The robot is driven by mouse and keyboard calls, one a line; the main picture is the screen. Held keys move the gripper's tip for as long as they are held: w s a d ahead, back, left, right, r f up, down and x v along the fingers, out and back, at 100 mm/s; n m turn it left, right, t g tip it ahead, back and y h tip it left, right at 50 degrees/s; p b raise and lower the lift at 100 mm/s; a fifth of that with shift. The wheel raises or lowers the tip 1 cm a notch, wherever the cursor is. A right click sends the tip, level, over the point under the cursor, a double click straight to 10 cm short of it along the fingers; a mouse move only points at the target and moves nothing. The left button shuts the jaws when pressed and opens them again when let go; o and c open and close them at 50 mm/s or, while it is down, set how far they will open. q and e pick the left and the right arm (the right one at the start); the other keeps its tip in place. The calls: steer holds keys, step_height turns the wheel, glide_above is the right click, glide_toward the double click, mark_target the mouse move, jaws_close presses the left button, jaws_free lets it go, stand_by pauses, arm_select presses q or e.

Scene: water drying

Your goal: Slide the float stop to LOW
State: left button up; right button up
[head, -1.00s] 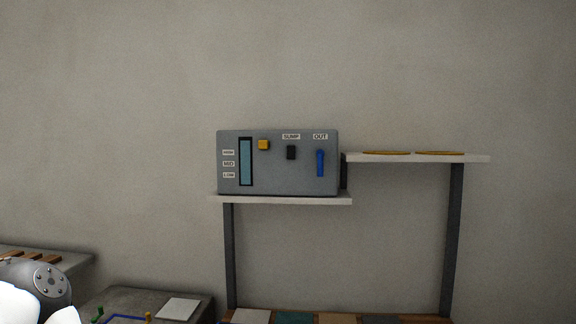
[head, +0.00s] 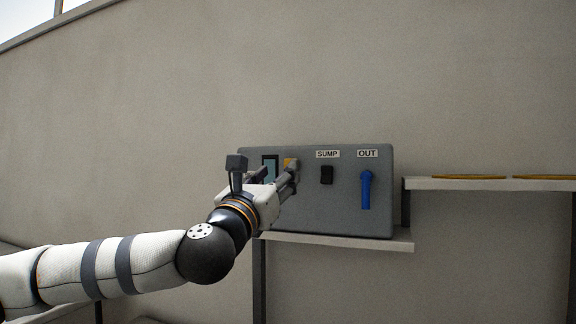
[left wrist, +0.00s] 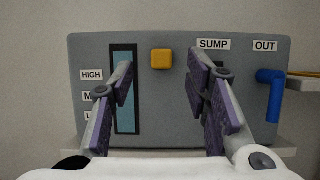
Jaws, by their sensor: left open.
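The float stop appears to be the orange block (left wrist: 161,58) high on the grey panel (left wrist: 175,45), right of the blue gauge strip (left wrist: 124,95). It stands level with or a little above the HIGH label (left wrist: 91,75); the MID and LOW labels below are partly hidden by a finger. My left gripper (left wrist: 160,72) is open and empty in front of the panel, one finger on each side of the block with gaps between. In the head view the block (head: 289,162) is partly covered by my gripper (head: 275,174). My right gripper is not in view.
A black SUMP switch (head: 327,175) and a blue OUT lever (head: 366,189) sit right of the block. The panel stands on a pale shelf (head: 340,241). A higher shelf (head: 480,185) with two flat yellow items is at the right.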

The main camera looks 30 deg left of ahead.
mark_target(285, 165)
arm_select(q)
steer(key=x, duration=0.5)
steer(key=shift+d+p, duration=0.1)
steer(key=shift+p, duration=0.2)
steer(key=shift+w, duration=0.25)
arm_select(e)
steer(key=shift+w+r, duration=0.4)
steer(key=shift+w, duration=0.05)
arm_select(q)
steer(key=shift+c, duration=0.3)
jaws_close()
steer(key=f+b, duration=0.3)
steer(key=f, duration=0.1)
steer(key=f+b, duration=0.3)
steer(key=f, duration=0.2)
steer(key=shift+w, duration=0.2)
steer(key=shift+s+f+b, duration=0.15)
steer(key=shift+f+b, duration=0.1)
steer(key=shift+b, duration=0.15)
steer(key=shift+r, duration=0.35)
steer(key=shift+o, duration=0.3)
jaws_free()
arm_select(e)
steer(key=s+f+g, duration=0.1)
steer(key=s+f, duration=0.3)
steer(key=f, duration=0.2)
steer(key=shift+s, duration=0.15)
